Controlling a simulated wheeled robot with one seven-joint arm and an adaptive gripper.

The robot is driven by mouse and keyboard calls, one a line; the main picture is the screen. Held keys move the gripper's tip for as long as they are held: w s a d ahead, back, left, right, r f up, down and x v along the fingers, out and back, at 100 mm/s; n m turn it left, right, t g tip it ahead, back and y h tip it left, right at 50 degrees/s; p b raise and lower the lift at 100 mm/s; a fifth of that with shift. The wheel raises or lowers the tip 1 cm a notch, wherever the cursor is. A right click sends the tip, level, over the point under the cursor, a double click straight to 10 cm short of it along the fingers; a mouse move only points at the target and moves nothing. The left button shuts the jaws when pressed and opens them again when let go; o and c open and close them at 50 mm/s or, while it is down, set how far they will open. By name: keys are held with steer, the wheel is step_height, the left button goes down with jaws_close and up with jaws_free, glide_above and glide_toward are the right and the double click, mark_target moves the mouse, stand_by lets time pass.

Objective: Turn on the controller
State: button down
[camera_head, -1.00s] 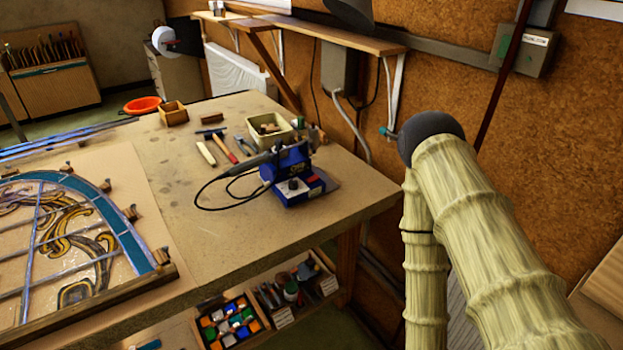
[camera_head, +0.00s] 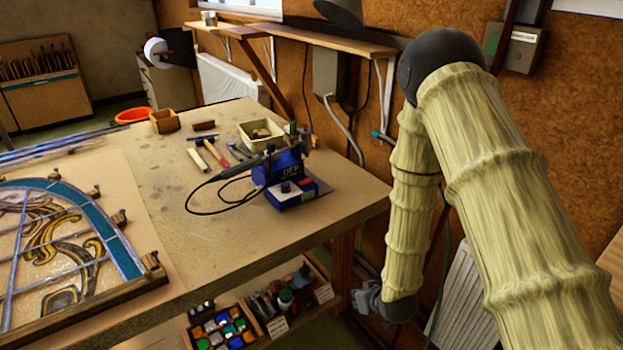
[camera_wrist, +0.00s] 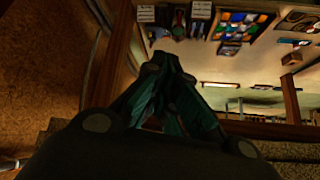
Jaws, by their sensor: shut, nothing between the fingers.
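The controller is a blue soldering station (camera_head: 287,180) on the workbench, right of its middle. Its front has a dark knob and a red part on the right; small lettering above looks like "OFF". A soldering iron (camera_head: 236,169) rests at its left, with a dark cord looping onto the bench. My gripper (camera_head: 366,302) is beyond the bench's right edge and below its top, well apart from the controller. In the wrist view my gripper (camera_wrist: 172,62) has its fingers together with nothing between them. The controller cannot be made out there.
The workbench (camera_head: 215,240) carries a leaded panel (camera_head: 60,240) at left, and hand tools and a cream tub (camera_head: 261,134) behind the controller. A shelf below holds a box of coloured glass (camera_head: 222,328). A cork wall (camera_head: 560,150) and wall shelf (camera_head: 330,40) stand behind.

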steer(key=w+a+r+n+t+y+b, duration=0.1)
steer(key=w+a+r+n+t+y, duration=0.1)
steer(key=w+r, duration=0.9)
steer(key=w+a+r+n+t+y+b, duration=0.2)
steer(key=w+a+r+t, duration=0.1)
steer(key=w+r, duration=0.9)
step_height(320, 180, up, 5)
steer(key=shift+w+a+r+n+t+y, duration=0.2)
steer(key=shift+a+n+t+y, duration=0.2)
steer(key=shift+a, duration=0.4)
steer(key=shift+w, duration=0.1)
steer(key=p, duration=0.3)
glide_above(305, 182)
steer(key=s+d, duration=0.1)
steer(key=d, duration=0.1)
steer(key=shift+s+f, duration=0.2)
steer(key=shift+f, duration=0.9)
steer(key=shift+w+f, duration=0.2)
steer(key=shift+f, duration=0.4)
steer(key=shift+w+f, duration=0.15)
steer(key=shift+f, duration=0.45)
steer(key=shift+f+p, duration=0.45)
steer(key=shift+f, duration=0.5)
steer(key=shift+w+d+f, duration=0.1)
